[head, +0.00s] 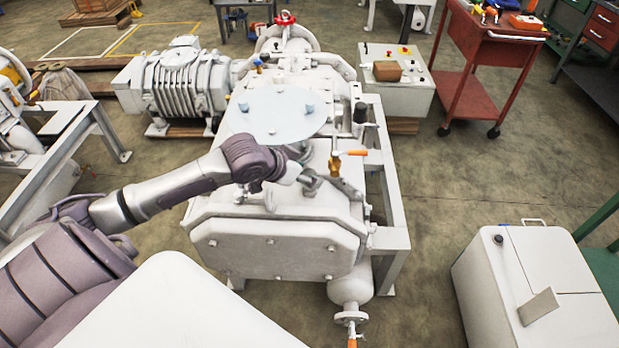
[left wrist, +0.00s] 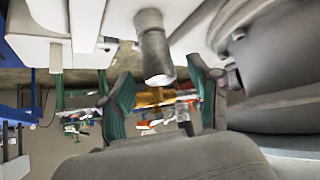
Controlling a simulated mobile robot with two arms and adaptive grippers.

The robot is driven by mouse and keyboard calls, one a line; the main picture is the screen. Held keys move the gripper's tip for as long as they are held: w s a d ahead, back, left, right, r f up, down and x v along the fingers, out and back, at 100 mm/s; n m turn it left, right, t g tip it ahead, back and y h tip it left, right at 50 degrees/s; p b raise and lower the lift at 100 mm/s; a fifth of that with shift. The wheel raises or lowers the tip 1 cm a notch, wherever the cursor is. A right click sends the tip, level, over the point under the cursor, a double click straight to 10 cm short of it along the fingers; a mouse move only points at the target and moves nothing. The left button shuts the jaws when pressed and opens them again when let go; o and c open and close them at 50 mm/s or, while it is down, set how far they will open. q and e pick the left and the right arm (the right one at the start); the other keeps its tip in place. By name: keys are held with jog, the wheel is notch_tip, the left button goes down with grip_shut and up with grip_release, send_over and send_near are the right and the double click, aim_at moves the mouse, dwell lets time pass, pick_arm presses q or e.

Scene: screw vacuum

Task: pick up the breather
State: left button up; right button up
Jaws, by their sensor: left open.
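In the left wrist view a grey cylinder, seemingly the same breather (left wrist: 154,50), shows near the space between the fingers. My left gripper (head: 322,181) is over the pump's top, nearer the camera than the breather and a little left of it. In the left wrist view its two teal-padded fingers (left wrist: 165,98) are apart, with nothing held between them. My right gripper is not in view.
A brass valve with an orange handle (head: 352,153) sits close beside the left gripper. A round pale plate (head: 276,112) lies on the pump behind my wrist. A white cabinet (head: 535,290) stands at the front right, and a red cart (head: 487,75) at the back right.

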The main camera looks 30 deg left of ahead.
pick_arm(q)
jog(key=shift+x, duration=1)
grip_shut()
jog(key=shift+r, duration=0.1)
